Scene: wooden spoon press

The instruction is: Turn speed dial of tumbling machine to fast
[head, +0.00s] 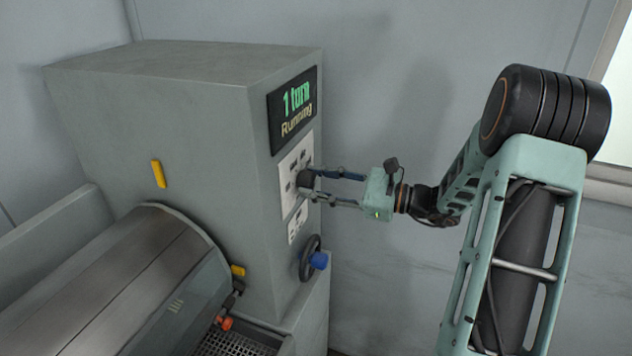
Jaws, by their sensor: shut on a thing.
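The tumbling machine (170,75) is a grey cabinet with a metal drum (120,290) at its front left. Its display (292,107) reads "1 turn Running" in green and yellow. Below the display is a pale control panel (290,165) with dark markings. My gripper (312,182) reaches in from the right and is shut on a dark round dial (305,180) on this panel. The fingers cover part of the dial and its markings, so I cannot read which setting it points to.
A dark handwheel with a blue knob (319,260) sits below the panel, under my gripper. A small pale plate (297,225) is just above it. A yellow handle (158,173) and an orange knob (226,323) are near the drum. The wall behind my arm is clear.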

